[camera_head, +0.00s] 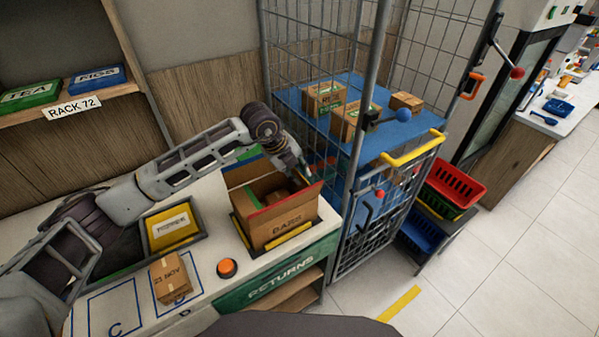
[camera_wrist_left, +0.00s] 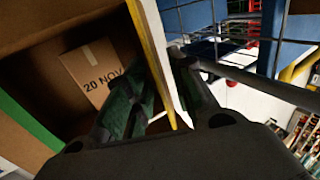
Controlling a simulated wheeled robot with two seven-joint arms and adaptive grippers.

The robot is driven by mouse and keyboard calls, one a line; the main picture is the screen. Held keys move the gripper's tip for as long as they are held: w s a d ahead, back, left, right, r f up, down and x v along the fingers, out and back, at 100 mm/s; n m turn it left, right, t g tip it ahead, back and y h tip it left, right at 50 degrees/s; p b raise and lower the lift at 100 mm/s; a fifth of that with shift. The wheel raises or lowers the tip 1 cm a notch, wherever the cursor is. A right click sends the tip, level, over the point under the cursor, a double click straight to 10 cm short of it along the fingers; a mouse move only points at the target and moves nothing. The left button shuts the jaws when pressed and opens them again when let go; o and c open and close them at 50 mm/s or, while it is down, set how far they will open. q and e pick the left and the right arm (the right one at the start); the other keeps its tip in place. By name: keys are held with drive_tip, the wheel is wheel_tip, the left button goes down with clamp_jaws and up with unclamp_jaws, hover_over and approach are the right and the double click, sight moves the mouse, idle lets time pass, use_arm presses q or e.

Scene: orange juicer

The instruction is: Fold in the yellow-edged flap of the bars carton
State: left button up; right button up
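The open bars carton (camera_head: 285,228) stands on the returns counter, with a red-edged flap up at its front and a small brown box inside. My left gripper (camera_head: 303,172) is at the carton's right side. The wrist view shows the yellow-edged flap (camera_wrist_left: 147,45) standing up. It runs between my left gripper's (camera_wrist_left: 165,85) two parted fingers, one on the carton's inner side and one outside. Whether either finger touches the flap I cannot tell. The yellow edge is mostly hidden in the head view. My right gripper is out of view.
A wire cage trolley (camera_head: 372,190) with boxes on its blue shelf stands close to the carton's right. An orange button (camera_head: 227,268), a box marked 21 NOV (camera_head: 170,278) and a tray with a yellow box (camera_head: 172,227) are on the left. The box marked 20 NOV (camera_wrist_left: 97,72) lies inside the carton.

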use_arm(q)
drive_tip(key=shift+x, duration=0.85)
drive_tip(key=shift+c, duration=0.2)
clamp_jaws()
